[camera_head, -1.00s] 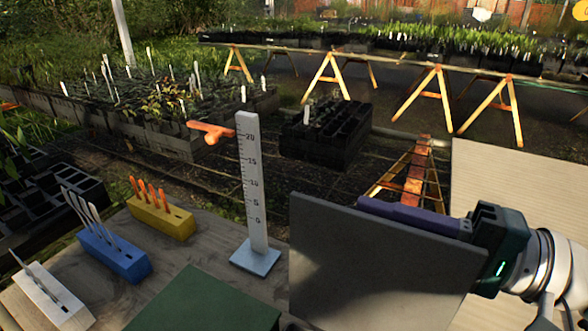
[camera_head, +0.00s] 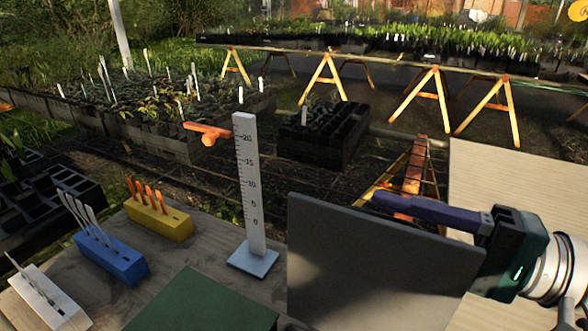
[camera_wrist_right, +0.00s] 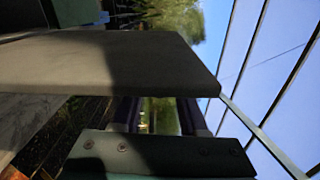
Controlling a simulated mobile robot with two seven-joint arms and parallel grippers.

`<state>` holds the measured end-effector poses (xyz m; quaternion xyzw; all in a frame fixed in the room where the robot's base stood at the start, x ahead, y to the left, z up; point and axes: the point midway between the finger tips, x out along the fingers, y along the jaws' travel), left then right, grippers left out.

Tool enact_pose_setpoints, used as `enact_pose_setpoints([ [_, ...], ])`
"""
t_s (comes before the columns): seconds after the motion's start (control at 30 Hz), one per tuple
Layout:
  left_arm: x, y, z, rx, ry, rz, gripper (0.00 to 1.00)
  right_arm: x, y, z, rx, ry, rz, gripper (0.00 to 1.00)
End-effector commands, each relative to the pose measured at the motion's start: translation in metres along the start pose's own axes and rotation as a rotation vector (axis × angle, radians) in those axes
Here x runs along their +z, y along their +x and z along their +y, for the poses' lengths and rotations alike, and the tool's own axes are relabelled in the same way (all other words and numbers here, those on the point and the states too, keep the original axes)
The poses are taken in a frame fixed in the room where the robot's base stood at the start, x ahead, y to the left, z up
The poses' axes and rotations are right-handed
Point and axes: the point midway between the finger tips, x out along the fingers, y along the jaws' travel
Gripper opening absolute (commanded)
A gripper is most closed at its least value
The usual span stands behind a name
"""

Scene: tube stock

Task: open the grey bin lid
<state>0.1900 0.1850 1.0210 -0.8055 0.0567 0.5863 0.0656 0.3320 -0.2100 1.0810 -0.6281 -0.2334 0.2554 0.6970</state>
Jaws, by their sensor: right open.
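The grey bin lid (camera_head: 375,270) stands raised, a flat grey panel tilted up steeply at the front right in the head view. It hides whatever is behind and below it. My right gripper (camera_head: 384,200) is at the lid's top right edge; one purple finger shows just above and behind that edge. In the right wrist view the lid (camera_wrist_right: 110,62) crosses close in front of my open right gripper (camera_wrist_right: 158,108), with nothing seen between the fingers. I cannot tell whether a finger touches the lid. My left gripper is not in view.
A green panel (camera_head: 205,302) lies left of the lid. A white height gauge (camera_head: 250,190) stands close behind it. Yellow (camera_head: 160,219), blue (camera_head: 112,259) and white (camera_head: 45,298) holders are on the table's left. A pale board (camera_head: 510,185) is at the right.

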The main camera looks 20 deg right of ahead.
Motion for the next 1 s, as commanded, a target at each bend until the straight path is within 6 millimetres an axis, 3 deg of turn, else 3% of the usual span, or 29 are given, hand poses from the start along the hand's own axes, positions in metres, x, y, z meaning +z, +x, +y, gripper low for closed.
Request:
enact_pose_setpoints([
  [0.2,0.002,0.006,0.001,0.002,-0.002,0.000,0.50,0.000,-0.047,0.003,0.008,0.001,-0.001,0.42],
  [0.4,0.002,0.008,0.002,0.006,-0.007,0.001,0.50,0.000,-0.076,0.001,0.002,0.001,-0.001,0.42],
  [1.0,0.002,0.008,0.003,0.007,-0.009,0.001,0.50,0.000,-0.082,-0.001,-0.002,0.001,0.000,0.42],
])
